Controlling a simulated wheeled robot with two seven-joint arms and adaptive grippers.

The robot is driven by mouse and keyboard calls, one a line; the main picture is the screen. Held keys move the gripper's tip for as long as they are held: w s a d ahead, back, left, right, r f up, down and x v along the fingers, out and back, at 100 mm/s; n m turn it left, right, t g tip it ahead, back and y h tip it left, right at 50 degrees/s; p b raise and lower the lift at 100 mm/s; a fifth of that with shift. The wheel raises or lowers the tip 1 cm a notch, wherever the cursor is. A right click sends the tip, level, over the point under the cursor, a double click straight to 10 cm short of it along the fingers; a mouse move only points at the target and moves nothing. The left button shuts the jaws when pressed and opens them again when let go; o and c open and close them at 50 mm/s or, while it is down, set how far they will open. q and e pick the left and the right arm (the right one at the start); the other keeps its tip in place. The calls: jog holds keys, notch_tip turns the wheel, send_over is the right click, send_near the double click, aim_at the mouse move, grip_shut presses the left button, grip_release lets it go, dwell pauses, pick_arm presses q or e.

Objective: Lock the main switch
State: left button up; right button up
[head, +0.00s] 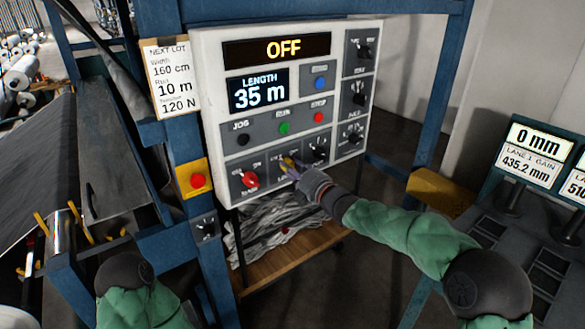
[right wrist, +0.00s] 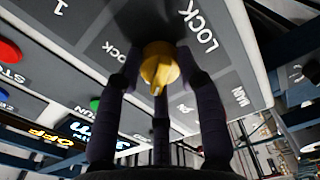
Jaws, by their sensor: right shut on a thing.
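The white control panel (head: 210,75) stands ahead, and its top display (head: 276,49) reads OFF. The red main switch knob (head: 250,180) sits at the lower left of the panel. A yellow lock knob (head: 288,161) is to its right and is partly covered by my right gripper (head: 297,170). In the right wrist view the yellow lock knob (right wrist: 158,66) is between the dark fingers of my right gripper (right wrist: 158,58), beside the word LOCK. The fingers are closed on it. My left arm shows at the bottom left, but its gripper is out of view.
Blue, green and red buttons and several black knobs are on the panel. A red button on a yellow box (head: 192,180) is on the blue post at left. A paper note (head: 170,78) hangs above it. A desk with screens (head: 535,150) stands at right.

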jog(key=m+p, duration=0.2)
jog(key=m, duration=0.2)
jog(key=m+p, duration=0.2)
jog(key=m, duration=0.3)
jog(key=m+p, duration=0.2)
jog(key=m, duration=0.1)
jog(key=shift+m+p, duration=1.05)
jog(key=shift+m, duration=1.05)
jog(key=shift+f, duration=0.1)
jog(key=o, duration=1.1)
jog(key=shift+o, duration=0.2)
jog(key=v, duration=1.2)
